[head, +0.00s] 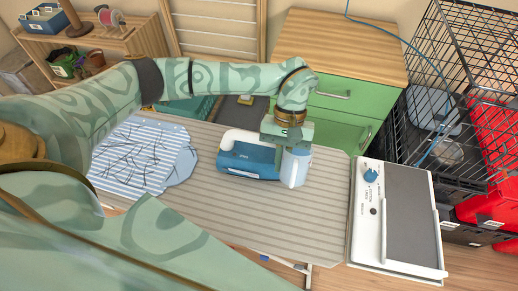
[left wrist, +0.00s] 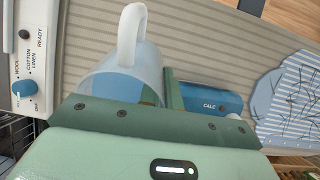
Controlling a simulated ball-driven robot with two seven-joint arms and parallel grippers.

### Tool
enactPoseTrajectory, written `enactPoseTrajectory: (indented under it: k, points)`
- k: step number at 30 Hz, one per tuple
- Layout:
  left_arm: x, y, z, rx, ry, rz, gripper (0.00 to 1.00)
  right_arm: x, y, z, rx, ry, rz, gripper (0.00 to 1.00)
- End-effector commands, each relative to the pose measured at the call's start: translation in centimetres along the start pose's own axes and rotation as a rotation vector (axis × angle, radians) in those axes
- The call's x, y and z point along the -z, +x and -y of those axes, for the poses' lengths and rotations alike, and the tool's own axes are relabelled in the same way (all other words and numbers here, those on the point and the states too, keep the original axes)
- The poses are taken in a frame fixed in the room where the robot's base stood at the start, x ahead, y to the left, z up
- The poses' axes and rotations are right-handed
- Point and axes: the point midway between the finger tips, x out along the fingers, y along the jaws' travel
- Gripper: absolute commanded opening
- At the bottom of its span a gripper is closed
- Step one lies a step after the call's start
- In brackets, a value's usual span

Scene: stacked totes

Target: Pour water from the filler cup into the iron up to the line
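The filler cup (head: 293,170) is translucent with a white handle, upright at the right end of the blue iron (head: 250,160). In the left wrist view the cup (left wrist: 120,62) has blue visible in its lower part. I cannot tell whether its base touches the board. My left gripper (head: 288,138) is shut on the cup's wall near the rim; one finger (left wrist: 172,88) shows outside the wall, the other dimly through it. The iron (left wrist: 212,100), marked CALC, lies beside the cup. Its fill line cannot be made out. My right gripper is not in view.
The iron and cup are on a striped ironing board (head: 270,225). A striped blue cloth (head: 150,155) lies on its left. A white station with a dial (head: 370,175) stands at the right end. A green cabinet (head: 345,90) and wire crate (head: 460,60) stand behind. The board's front is clear.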

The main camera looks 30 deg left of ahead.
Motion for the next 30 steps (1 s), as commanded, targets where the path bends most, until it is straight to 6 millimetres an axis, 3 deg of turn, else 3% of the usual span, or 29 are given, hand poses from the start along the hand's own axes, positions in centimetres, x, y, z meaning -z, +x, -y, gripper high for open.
enactPoseTrajectory:
  k: [30]
  points:
    - [-0.13,-0.02,-0.03,-0.001,-0.001,0.061,0.00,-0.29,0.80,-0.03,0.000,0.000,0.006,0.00]
